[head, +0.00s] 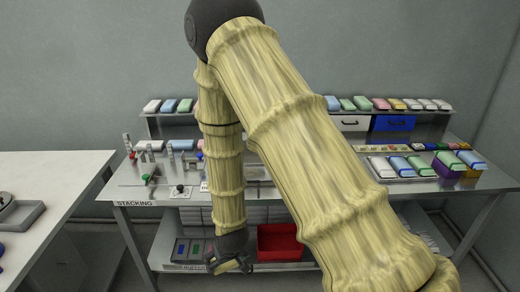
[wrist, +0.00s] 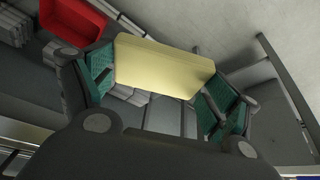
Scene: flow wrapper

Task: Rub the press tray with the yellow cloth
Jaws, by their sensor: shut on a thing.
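My gripper (head: 232,262) hangs low in front of the workbench, below its top, near the lower shelf. In the wrist view my gripper (wrist: 157,84) has its green-padded fingers on either side of a pale yellow, block-like folded cloth (wrist: 163,66) and is shut on it. In the head view the cloth is small and mostly hidden by the fingers. I cannot pick out the press tray for certain; my arm covers the middle of the workbench.
The workbench (head: 150,190), labelled STACKING, carries small fixtures and a raised rack of coloured packs. A red bin (head: 280,242) stands on its lower shelf and also shows in the wrist view (wrist: 72,22). A white table (head: 60,172) with a grey tray (head: 25,218) stands left.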

